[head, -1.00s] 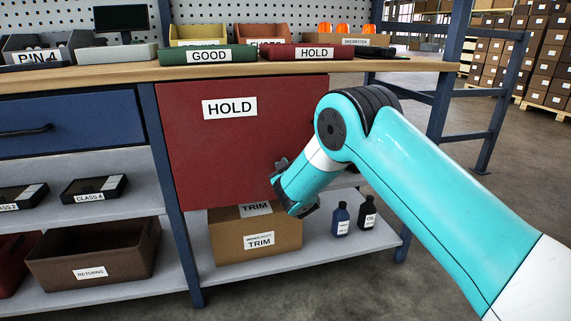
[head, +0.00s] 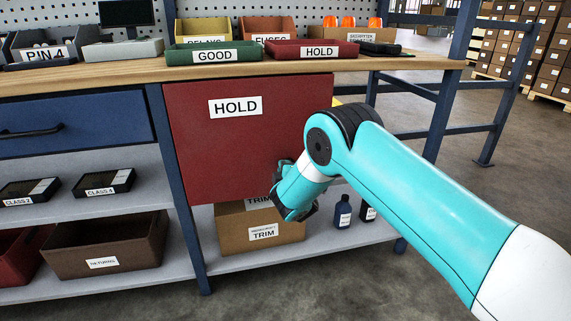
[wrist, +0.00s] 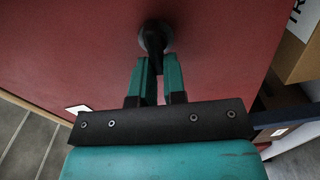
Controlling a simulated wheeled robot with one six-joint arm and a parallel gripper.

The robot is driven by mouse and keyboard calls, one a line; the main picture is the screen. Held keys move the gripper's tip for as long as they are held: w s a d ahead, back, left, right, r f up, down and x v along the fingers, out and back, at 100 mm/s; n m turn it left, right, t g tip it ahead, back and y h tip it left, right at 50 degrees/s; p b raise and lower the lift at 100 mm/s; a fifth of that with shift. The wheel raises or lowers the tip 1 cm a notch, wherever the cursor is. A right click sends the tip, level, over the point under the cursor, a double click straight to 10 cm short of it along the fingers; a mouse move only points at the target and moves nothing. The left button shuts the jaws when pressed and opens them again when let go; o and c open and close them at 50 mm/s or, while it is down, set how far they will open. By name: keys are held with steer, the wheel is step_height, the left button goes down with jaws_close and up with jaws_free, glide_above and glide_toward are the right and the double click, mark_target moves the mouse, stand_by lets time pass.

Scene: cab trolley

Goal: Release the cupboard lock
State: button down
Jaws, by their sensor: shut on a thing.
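The cupboard's red door (head: 225,150) hangs under the bench top and carries a HOLD label (head: 235,105). It fills most of the wrist view (wrist: 70,50). A black knob-like lock (wrist: 155,36) stands out from the door in the wrist view. My gripper (wrist: 158,66) has its two teal fingers on either side of the lock's lower part and is shut on it. In the head view my gripper (head: 281,184) is at the lower right of the door, and my own wrist hides the lock there.
A cardboard TRIM box (head: 262,233) sits on the lower shelf just below my gripper. Dark bottles (head: 342,213) stand to its right. A blue bench post (head: 178,190) is left of the door. Open floor lies in front.

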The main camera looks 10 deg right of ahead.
steer(key=shift+f+n+p, duration=0.1)
steer(key=shift+n+p, duration=0.2)
steer(key=shift+n, duration=0.5)
steer(key=shift+f, duration=0.1)
steer(key=c, duration=1.2)
jaws_free()
steer(key=s+b, duration=1.6)
steer(key=s, duration=0.1)
steer(key=shift+s, duration=0.2)
